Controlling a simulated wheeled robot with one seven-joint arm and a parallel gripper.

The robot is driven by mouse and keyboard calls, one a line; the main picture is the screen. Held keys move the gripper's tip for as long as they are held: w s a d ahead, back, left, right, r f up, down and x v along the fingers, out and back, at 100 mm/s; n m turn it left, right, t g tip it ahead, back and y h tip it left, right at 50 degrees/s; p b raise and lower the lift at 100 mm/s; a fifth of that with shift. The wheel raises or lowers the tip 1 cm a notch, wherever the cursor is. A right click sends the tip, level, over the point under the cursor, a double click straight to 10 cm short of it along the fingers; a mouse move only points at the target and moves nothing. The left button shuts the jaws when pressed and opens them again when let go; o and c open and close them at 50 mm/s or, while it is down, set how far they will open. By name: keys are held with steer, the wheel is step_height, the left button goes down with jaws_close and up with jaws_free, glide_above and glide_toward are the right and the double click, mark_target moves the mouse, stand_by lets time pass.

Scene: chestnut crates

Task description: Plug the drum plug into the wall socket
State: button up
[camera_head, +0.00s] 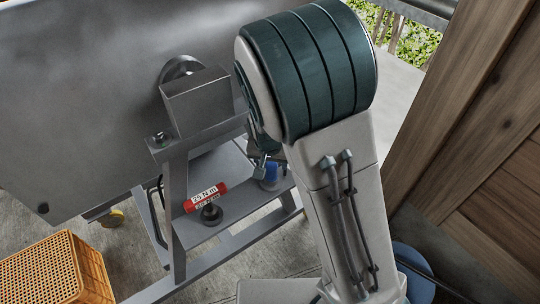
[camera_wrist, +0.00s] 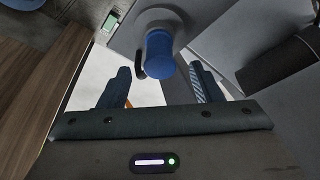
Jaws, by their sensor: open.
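A blue cylindrical thing with a pale round collar, which looks like the drum plug (camera_wrist: 159,52), shows in the wrist view with a short dark curved piece beside it. My gripper (camera_wrist: 160,78) is open. Its two fingers stand left and right of the blue thing, which shows between and beyond the fingertips; I cannot tell the exact gap, and nothing is held. In the head view a blue part (camera_head: 270,172) shows low beside the grey drum's stand, partly hidden by my arm. My gripper is mostly hidden there. I cannot make out the wall socket in either view.
The big grey drum (camera_head: 90,90) and its metal stand (camera_head: 178,215) fill the left. A red-and-white tag (camera_head: 205,197) and a dark knob (camera_head: 211,213) are on the stand. An orange crate (camera_head: 50,275) is lower left. A wooden wall (camera_head: 460,110) closes the right.

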mark_target(271, 166)
steer(key=shift+x, duration=1.7)
jaws_close()
steer(key=shift+r+p, duration=0.45)
steer(key=shift+r, duration=0.2)
